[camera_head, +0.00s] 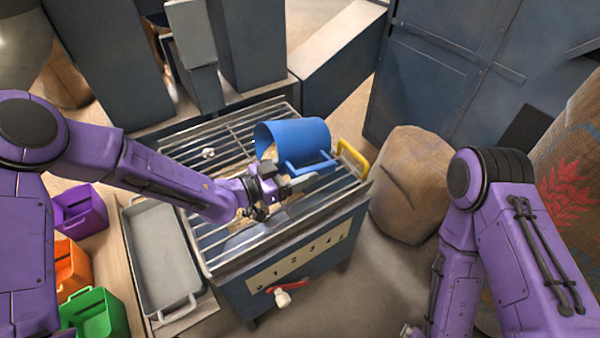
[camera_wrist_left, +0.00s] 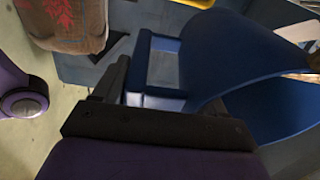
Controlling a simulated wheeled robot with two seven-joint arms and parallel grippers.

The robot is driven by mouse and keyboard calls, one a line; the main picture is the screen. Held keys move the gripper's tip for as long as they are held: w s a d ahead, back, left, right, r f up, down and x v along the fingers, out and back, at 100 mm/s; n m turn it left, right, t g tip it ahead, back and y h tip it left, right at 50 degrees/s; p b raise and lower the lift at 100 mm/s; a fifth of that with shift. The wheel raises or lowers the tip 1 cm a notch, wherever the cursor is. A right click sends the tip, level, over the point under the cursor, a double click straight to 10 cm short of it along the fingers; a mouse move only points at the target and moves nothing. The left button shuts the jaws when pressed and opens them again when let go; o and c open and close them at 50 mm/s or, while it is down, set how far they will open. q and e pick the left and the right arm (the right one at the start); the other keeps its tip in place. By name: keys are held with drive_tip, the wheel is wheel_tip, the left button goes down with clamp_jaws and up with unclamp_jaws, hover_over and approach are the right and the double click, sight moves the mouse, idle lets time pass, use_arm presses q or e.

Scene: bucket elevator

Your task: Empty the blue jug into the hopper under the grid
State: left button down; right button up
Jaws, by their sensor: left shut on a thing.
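The blue jug (camera_head: 300,139) is tipped on its side above the hopper grid (camera_head: 222,150), its mouth facing left in the head view. My left gripper (camera_head: 285,188) is shut on the jug's handle. In the left wrist view the blue jug (camera_wrist_left: 220,60) fills the upper right, with its handle (camera_wrist_left: 165,65) at the gripper's fingers. The hopper (camera_head: 290,262) is a dark box under the grid, with a numbered strip on its front. Pale brown material shows through the bars below the jug; whether any is left in the jug I cannot tell. The fingers of my right gripper do not show.
A grey metal tray (camera_head: 160,252) lies left of the hopper. Purple (camera_head: 80,208), orange (camera_head: 72,268) and green (camera_head: 95,312) containers stand further left. A yellow handle (camera_head: 352,158) is at the grid's right edge, and a red-handled valve (camera_head: 285,290) is on the front. A sack (camera_head: 410,185) stands at right.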

use_arm(q)
drive_tip(key=shift+s+a+r+t+h+b, duration=0.15)
drive_tip(key=shift+a+t+h+b, duration=0.2)
drive_tip(key=shift+b, duration=0.7)
drive_tip(key=shift+s+a+r+t+h+b, duration=0.15)
drive_tip(key=shift+t+h+b, duration=0.25)
drive_tip(key=shift+b, duration=0.65)
drive_tip(key=shift+a+r+h+b, duration=0.1)
drive_tip(key=shift+r+h+b, duration=0.2)
drive_tip(key=shift+b, duration=0.25)
drive_tip(key=shift+s, duration=0.1)
